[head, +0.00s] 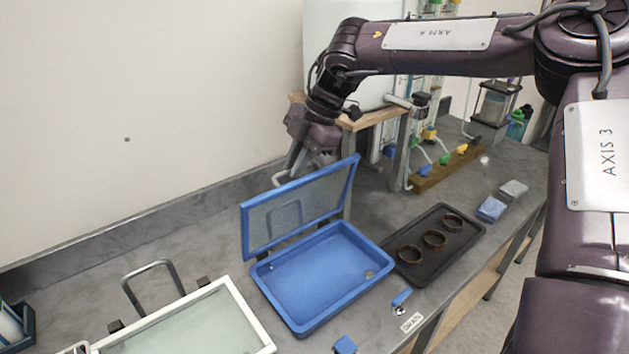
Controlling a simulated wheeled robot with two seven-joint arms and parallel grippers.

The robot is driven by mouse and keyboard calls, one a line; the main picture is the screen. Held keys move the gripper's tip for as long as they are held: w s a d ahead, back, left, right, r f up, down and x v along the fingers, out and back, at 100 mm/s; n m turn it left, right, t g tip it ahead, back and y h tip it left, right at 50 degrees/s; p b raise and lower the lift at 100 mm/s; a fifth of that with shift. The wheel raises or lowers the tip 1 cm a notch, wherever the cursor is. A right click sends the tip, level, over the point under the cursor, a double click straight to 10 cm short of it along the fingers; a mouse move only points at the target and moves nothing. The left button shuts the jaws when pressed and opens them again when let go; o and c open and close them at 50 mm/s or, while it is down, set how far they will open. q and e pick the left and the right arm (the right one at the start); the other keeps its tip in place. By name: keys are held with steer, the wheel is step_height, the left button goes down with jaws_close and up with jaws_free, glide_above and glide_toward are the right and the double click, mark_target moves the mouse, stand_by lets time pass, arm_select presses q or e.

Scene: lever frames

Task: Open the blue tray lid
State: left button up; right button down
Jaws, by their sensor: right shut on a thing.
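The blue tray (313,278) sits on the grey bench in the middle of the head view. Its lid (302,208), a blue frame with a clear panel, stands raised and tilted up along the tray's back edge. The tray's inside shows and looks mostly empty, with a small round spot near its right end. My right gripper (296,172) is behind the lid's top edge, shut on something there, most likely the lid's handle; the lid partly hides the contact. My left gripper is not in view.
A black tray (412,270) with three brown rings lies right of the blue tray. A white-framed lid (190,325) with a metal handle is at front left. A wooden stand (375,120) with a white tank and a valve rack (440,168) stand behind.

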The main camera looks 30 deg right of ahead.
steer(key=w+f+p, duration=0.2)
steer(key=w+p, duration=0.1)
steer(key=w, duration=0.4)
steer(key=shift+a, duration=0.3)
steer(key=shift+f, duration=0.15)
steer(key=c, duration=1.7)
jaws_free()
steer(key=shift+o, duration=1.1)
steer(key=shift+w+d, duration=0.1)
steer(key=shift+w, duration=0.1)
steer(key=p+v, duration=0.1)
steer(key=v, duration=0.7)
